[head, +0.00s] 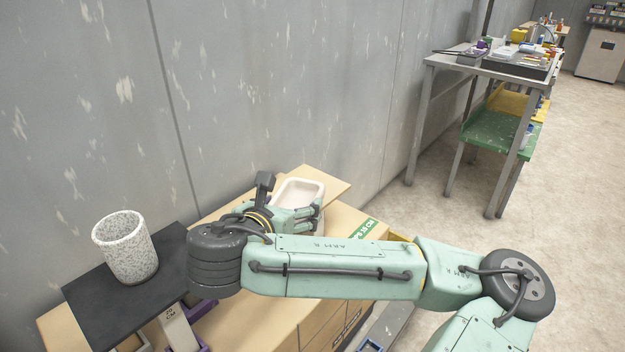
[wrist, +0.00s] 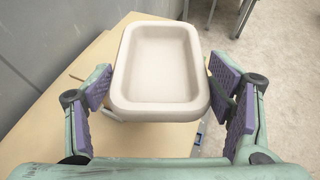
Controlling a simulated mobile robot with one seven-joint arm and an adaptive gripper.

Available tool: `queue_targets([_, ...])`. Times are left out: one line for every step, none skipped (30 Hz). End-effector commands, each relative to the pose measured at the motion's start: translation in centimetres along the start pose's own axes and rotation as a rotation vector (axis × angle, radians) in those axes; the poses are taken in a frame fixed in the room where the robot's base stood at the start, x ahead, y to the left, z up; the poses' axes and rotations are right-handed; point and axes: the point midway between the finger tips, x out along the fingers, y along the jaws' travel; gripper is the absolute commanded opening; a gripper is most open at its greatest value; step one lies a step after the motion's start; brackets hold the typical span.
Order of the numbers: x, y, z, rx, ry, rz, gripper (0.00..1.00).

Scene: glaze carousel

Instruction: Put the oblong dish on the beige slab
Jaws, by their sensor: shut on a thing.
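The oblong dish (head: 299,190) is off-white with a raised rim and a shallow, empty hollow. It also shows upright in the wrist view (wrist: 160,62). My gripper (head: 300,215) is at the dish's near end in the head view. In the wrist view, the purple pads of my gripper (wrist: 160,95) are on either side of the dish, shut on it. A beige slab (head: 334,180) shows behind and to the right of the dish. My gripper and the dish hide part of it. I cannot tell whether the dish touches it.
A speckled cup (head: 126,247) stands on a dark slab (head: 92,297) at the left. The grey wall (head: 270,90) is close behind. A cluttered metal table (head: 480,68) stands farther off at the right.

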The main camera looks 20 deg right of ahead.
Motion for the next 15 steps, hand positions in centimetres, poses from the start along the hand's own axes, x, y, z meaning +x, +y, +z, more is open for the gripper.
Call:
queue_targets([0.0,-0.1,1.1,0.002,0.004,-0.001,0.38])
queue_targets([0.2,-0.2,1.2,0.002,0.004,-0.001,0.38])
queue_targets([0.5,-0.2,1.3,0.002,0.004,-0.001,0.38])
queue_targets([0.7,-0.3,1.3,0.001,0.004,0.0,0.38])
queue_targets([0.9,-0.3,1.4,0.002,0.003,0.0,0.38])
queue_targets([1.1,-0.3,1.4,0.0,0.002,0.001,0.38])
queue_targets([1.8,-0.5,1.2,0.0,0.001,-0.001,0.38])
queue_targets([2.9,-0.7,1.2,0.001,-0.001,-0.005,0.38])
queue_targets([4.0,-0.9,1.5,0.001,-0.001,-0.005,0.38])
queue_targets([4.6,-1.1,1.7,0.001,-0.002,-0.004,0.38])
queue_targets([5.2,-1.1,1.9,0.001,-0.002,-0.004,0.38])
queue_targets([5.9,-1.2,2.1,-0.001,-0.002,-0.003,0.38])
queue_targets([6.4,-1.3,2.2,-0.001,-0.002,-0.001,0.38])
queue_targets([6.8,-1.3,2.3,-0.001,-0.003,-0.001,0.38])
queue_targets([7.2,-1.3,2.4,-0.001,-0.003,0.001,0.38])
